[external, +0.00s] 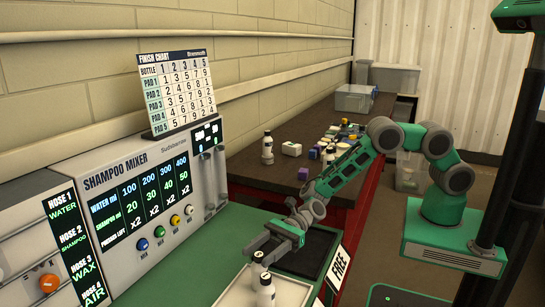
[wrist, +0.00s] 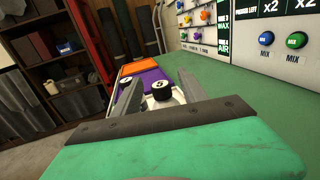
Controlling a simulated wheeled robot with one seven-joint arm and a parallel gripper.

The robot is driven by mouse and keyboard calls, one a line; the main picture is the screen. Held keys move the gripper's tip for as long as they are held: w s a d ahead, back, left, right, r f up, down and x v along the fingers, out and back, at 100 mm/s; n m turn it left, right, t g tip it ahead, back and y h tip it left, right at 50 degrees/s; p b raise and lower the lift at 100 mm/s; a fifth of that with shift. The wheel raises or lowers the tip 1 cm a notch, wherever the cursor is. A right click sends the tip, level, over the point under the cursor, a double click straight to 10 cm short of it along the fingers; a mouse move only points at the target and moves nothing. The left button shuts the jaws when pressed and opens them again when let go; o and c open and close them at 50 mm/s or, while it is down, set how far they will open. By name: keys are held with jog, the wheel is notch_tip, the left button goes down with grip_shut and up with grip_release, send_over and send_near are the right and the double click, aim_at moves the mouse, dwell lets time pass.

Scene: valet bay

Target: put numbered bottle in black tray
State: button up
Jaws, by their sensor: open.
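My gripper (external: 259,249) is open at the near end of the green counter. In the wrist view, a white bottle with a black numbered cap (wrist: 163,91), which looks like a 5, stands between the two spread fingers (wrist: 160,95); contact cannot be told. A second dark cap (wrist: 126,82) shows by the left finger. In the external view, two white bottles with black caps stand in a pale tray, one in front (external: 266,292) and one just behind it (external: 258,266). The black tray (external: 322,240) lies right of my gripper, partly hidden by it, beside a FREE sign (external: 337,268).
The shampoo mixer panel (external: 150,200) and a number chart (external: 178,90) stand along the left wall. A dark bench (external: 250,170) behind holds another bottle (external: 267,148) and several small items. Purple (wrist: 150,78) and orange (wrist: 148,64) surfaces lie beyond the fingers.

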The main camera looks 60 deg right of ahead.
jog(key=shift+w+a, duration=0.1)
jog(key=shift+a, duration=0.2)
jog(key=shift+c, duration=0.5)
grip_shut()
dwell(0.7)
